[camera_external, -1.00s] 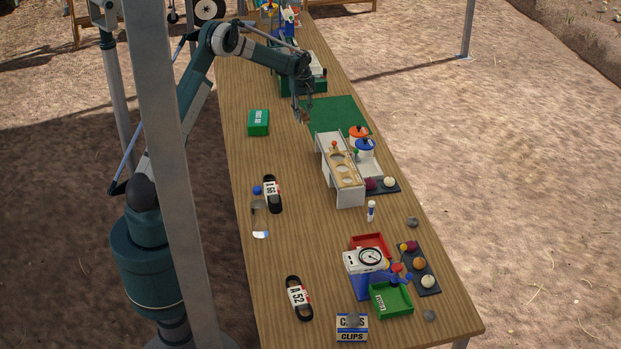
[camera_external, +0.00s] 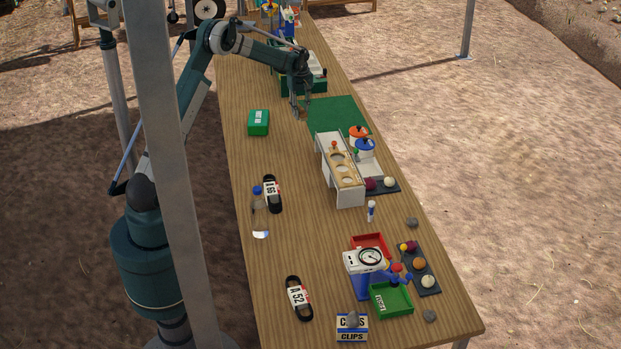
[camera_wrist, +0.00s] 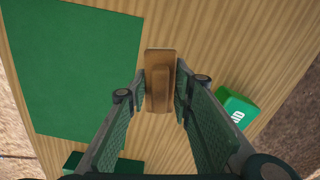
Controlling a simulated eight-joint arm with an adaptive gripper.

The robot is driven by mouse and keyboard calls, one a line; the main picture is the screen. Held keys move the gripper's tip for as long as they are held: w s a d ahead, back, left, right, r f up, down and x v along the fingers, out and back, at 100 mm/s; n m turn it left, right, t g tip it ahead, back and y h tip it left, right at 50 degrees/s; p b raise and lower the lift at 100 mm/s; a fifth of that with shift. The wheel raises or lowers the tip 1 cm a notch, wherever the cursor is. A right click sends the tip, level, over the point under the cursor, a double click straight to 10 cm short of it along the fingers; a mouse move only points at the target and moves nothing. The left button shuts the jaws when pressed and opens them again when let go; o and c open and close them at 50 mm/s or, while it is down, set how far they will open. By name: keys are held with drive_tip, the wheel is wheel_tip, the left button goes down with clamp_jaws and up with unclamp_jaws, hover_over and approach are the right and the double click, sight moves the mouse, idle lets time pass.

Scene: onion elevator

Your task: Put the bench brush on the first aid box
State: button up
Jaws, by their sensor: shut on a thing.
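My gripper (camera_external: 300,110) is past the middle of the table, with its fingers pointing down. In the wrist view my gripper (camera_wrist: 161,90) is shut on the bench brush (camera_wrist: 159,72), a brown wooden block with a raised handle; no bristles show. I cannot tell exactly how high the brush is above the table. The first aid box (camera_external: 258,126) is a small green box with white lettering, to the left of and a little nearer than my gripper. The first aid box (camera_wrist: 236,108) also shows at the right in the wrist view, clear of the fingers.
A green mat (camera_external: 338,115) lies right of my gripper. A white stand with a wooden top (camera_external: 345,170) is nearer, with jars (camera_external: 364,147) beside it. A dark green case (camera_external: 310,82) stands behind. Bare wood lies between my gripper and the first aid box.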

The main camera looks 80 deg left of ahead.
drive_tip(key=s+a+r+m, duration=0.1)
drive_tip(key=s+a+r, duration=0.2)
drive_tip(key=s, duration=0.6)
drive_tip(key=s+a+r+m, duration=0.1)
drive_tip(key=s+a+r, duration=0.2)
drive_tip(key=s+a, duration=0.5)
drive_tip(key=shift+s+a, duration=0.2)
drive_tip(key=shift+s, duration=0.9)
drive_tip(key=shift+f, duration=0.1)
hover_over(258, 117)
drive_tip(key=shift+f, duration=3)
drive_tip(key=shift+f, duration=1.9)
drive_tip(key=shift+f+b, duration=0.2)
drive_tip(key=shift+b, duration=0.25)
drive_tip(key=o, duration=0.9)
